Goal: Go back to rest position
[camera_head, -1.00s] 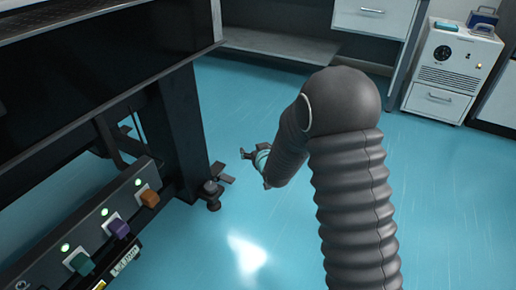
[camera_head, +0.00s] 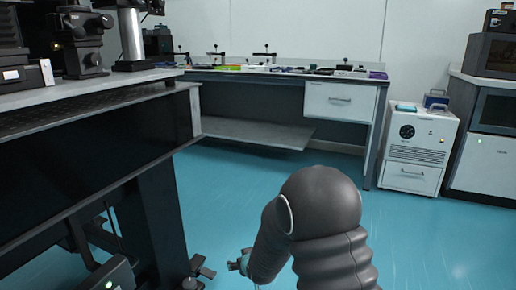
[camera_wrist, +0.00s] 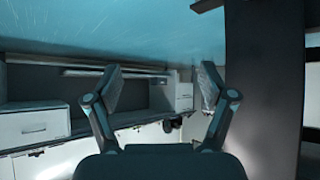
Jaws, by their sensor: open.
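My gripper (camera_wrist: 158,95) is open in the wrist view, with its two fingers spread apart and nothing between them. The wrist view appears upside down, with the blue floor at the top. In the head view my grey ribbed arm is at the lower middle, bent down to the left. My gripper (camera_head: 240,262) shows there only in part, low beside the foot of the optical table (camera_head: 100,87). Its fingertips are small and partly hidden in that view.
A workbench (camera_head: 290,76) with small items stands along the back wall. A white cabinet unit (camera_head: 418,150) and a counter with a dark oven-like box (camera_head: 490,55) are at the right. The blue floor (camera_head: 420,235) between is clear.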

